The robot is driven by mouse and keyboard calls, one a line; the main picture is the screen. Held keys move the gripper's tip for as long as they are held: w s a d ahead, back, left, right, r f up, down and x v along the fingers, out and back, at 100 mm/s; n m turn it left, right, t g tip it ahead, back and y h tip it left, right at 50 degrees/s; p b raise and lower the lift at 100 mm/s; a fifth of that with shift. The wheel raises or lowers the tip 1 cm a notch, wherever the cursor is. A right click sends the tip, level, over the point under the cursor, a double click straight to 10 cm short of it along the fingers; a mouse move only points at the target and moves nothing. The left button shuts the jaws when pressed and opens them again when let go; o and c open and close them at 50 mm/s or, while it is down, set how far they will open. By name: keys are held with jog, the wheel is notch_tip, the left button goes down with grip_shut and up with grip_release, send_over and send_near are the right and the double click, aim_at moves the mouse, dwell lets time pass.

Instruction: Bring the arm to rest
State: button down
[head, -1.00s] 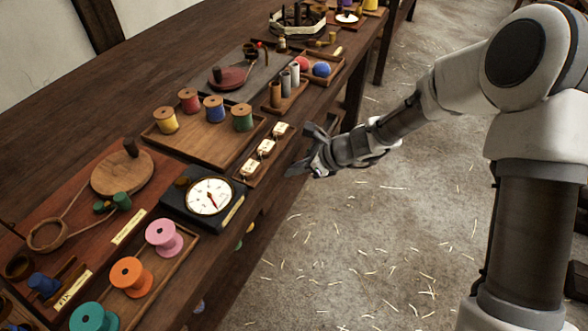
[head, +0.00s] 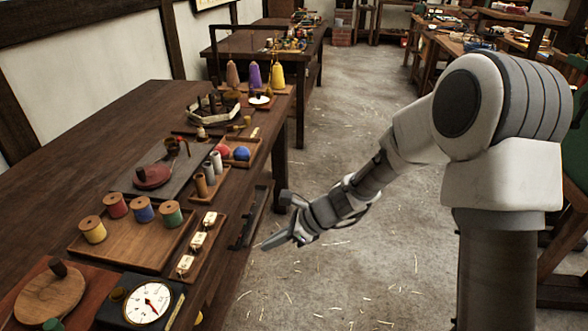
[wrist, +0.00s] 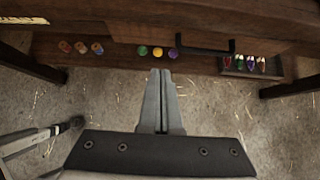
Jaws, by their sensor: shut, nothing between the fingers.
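My gripper (head: 272,243) is at the right of the long workbench (head: 60,135), out over the aisle floor and clear of the bench edge. In the wrist view its two fingers (wrist: 160,75) are pressed together with nothing between them. They point toward the side of the bench, with floor below. My arm is bent, reaching forward and left from my shoulder at the right of the head view.
On the bench are a tray of thread spools (head: 143,210), a dial scale (head: 148,302) and a tray with red and blue balls (head: 232,151). A dark handle (wrist: 205,48) sticks out from the bench side. The straw-strewn floor (head: 340,270) is open.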

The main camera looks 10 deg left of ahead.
jog(key=s+d+r+n+t+h, duration=0.35)
jog(key=s+d+r+n, duration=0.55)
jog(key=d+r, duration=0.3)
jog(key=s+d+r+n+t+h, duration=0.2)
jog(key=s+d+r+n+h, duration=0.3)
jog(key=s+d+r+n, duration=0.65)
jog(key=w+d+r+m+p, duration=0.1)
jog(key=d+r+m+p, duration=0.1)
jog(key=r+p, duration=1.2)
jog(key=d+p, duration=0.1)
jog(key=p, duration=0.1)
jog(key=shift+w+p, duration=0.3)
jog(key=shift+w, duration=0.1)
jog(key=c, duration=1.5)
grip_release()
jog(key=shift+d+h, duration=0.1)
jog(key=shift+h, duration=0.15)
jog(key=shift+c, duration=0.2)
